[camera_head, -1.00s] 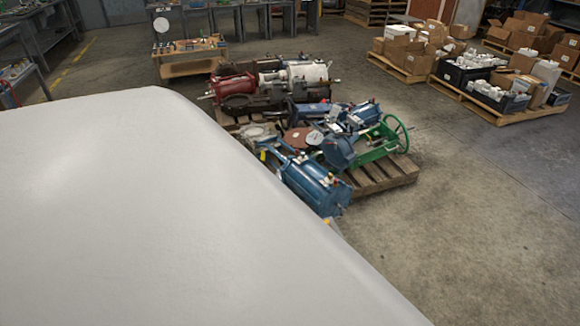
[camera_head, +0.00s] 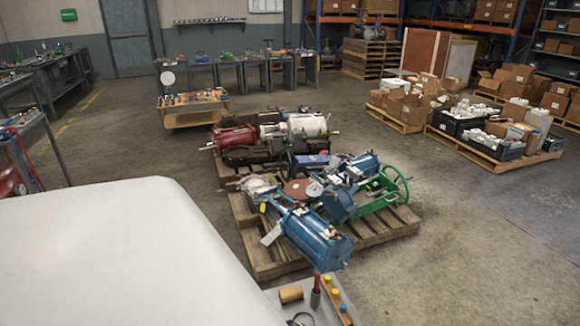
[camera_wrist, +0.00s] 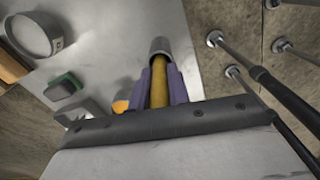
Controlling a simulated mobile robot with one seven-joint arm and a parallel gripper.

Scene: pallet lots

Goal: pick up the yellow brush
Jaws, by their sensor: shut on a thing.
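In the wrist view my gripper (camera_wrist: 161,75) is shut on the yellow brush (camera_wrist: 159,88). The yellow handle lies between the two purple-grey fingers. A grey metal cylindrical part (camera_wrist: 159,46) shows at its far end. The brush's near end is hidden by the gripper body. Pale grey tabletop (camera_wrist: 112,45) shows behind and beside the fingers. I cannot tell whether the brush touches it. My gripper is not visible in the head view.
A round metal cup (camera_wrist: 32,36), a green-topped block (camera_wrist: 64,87) and an orange round thing (camera_wrist: 120,107) are left of the gripper. Metal posts (camera_wrist: 232,72) stand right. A pallet (camera_head: 262,262) with blue machinery stands beyond the table corner.

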